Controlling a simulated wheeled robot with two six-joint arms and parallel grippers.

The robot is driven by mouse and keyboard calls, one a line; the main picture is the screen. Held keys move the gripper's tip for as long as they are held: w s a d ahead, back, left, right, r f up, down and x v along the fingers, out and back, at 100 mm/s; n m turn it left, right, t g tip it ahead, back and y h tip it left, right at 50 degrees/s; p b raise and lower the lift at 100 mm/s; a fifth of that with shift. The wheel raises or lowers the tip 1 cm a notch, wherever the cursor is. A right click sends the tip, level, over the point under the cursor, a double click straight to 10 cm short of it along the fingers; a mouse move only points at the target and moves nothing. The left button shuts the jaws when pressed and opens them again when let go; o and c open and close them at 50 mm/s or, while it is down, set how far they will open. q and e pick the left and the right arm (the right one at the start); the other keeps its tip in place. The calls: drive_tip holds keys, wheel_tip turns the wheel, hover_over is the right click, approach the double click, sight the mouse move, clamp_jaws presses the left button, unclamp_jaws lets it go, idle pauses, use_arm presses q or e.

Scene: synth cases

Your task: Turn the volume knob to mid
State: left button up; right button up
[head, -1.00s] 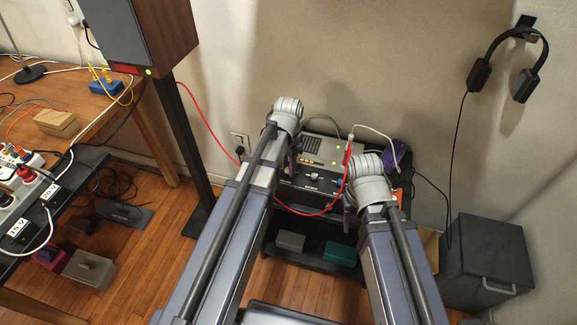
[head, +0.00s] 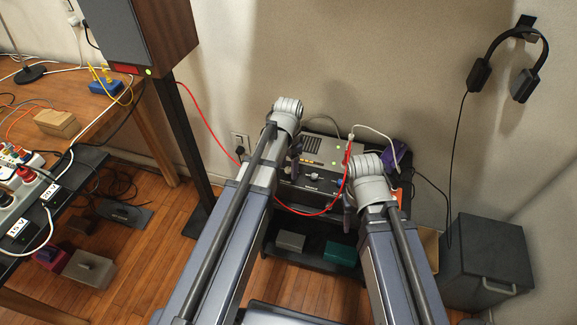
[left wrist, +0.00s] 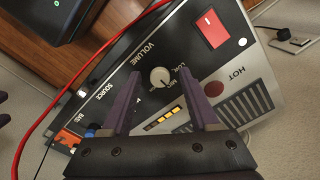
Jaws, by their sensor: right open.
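The volume knob (left wrist: 160,77) is a small pale round knob on the dark front panel of the amplifier (left wrist: 112,98), beside the word VOLUME. LOW and MID marks show to its right; its exact pointer direction is too small to tell. My left gripper (left wrist: 161,73) is open, with a purple finger on each side of the knob and visible gaps. In the head view the amplifier (head: 322,150) stands against the wall; my left gripper (head: 295,160) is at its left part and hides the knob.
A red cable (head: 313,214) loops across the amplifier's front. A low shelf below holds a grey box (head: 290,241) and a teal box (head: 341,254). A speaker (head: 140,35) on a stand is at left, a dark cabinet (head: 485,262) at right.

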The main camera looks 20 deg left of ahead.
sight(288, 169)
use_arm(q)
drive_tip(key=shift+r, duration=0.15)
wheel_tip(288, 169, up, 8)
drive_tip(key=p, duration=0.8)
drive_tip(key=shift+f, duration=0.2)
drive_tip(key=shift+f, duration=0.1)
drive_tip(key=s+d+r+n+p, duration=0.2)
drive_tip(key=s+d+r+p, duration=0.2)
drive_tip(key=s, duration=0.3)
drive_tip(key=s+d+r+n+y+p, duration=0.1)
drive_tip(key=s+d+r+n+p, duration=0.1)
drive_tip(key=s+d+r+p, duration=0.2)
drive_tip(key=s+d, duration=0.2)
drive_tip(key=s, duration=0.1)
drive_tip(key=shift+s+d+r, duration=0.2)
drive_tip(key=shift+s+d, duration=0.15)
